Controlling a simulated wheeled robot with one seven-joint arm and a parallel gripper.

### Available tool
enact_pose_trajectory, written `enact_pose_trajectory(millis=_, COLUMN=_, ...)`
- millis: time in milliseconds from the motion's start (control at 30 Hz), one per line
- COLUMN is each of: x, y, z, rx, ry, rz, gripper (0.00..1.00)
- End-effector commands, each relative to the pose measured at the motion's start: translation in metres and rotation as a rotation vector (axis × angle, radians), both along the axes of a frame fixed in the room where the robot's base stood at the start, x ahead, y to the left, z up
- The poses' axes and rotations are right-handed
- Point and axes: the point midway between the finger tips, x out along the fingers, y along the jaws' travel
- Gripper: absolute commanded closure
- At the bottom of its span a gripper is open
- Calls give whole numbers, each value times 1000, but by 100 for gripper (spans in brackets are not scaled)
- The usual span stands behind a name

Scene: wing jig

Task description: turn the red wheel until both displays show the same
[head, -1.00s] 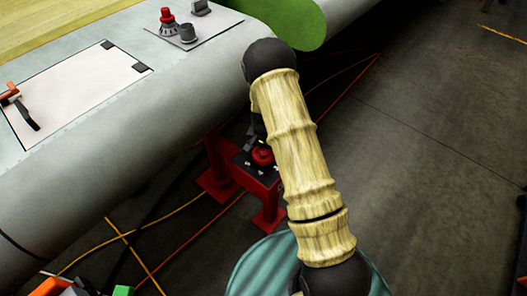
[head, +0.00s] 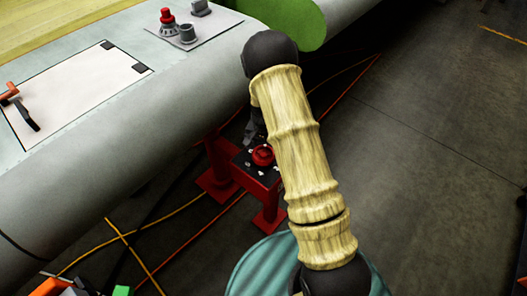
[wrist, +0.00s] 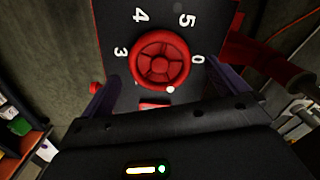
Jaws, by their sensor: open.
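The red wheel (wrist: 160,60) sits on a dark panel (wrist: 117,63) in the wrist view, with white numerals 3, 4, 5 and 0 around it. A small white dot shows at its lower right rim, below the 0. The wheel also shows in the head view (head: 262,156), on top of a red stand, partly beside my arm. My gripper (wrist: 160,88) is open, one finger on each side of the wheel's lower part, with gaps between. No contact shows. I cannot make out either display's reading in these frames.
A large grey wing (head: 90,130) fills the left of the head view. Its red stand (head: 268,215) is below the wheel. Orange and yellow cables cross the floor. A shelf (wrist: 20,145) with small boxes shows at the wrist view's left.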

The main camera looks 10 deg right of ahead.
Motion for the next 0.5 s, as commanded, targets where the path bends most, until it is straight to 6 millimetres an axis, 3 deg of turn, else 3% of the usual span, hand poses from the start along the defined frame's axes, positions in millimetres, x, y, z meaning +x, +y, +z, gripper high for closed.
enact_pose_trajectory(millis=500, x=1, y=0, z=106, rx=0, ry=-5, rz=1, gripper=1)
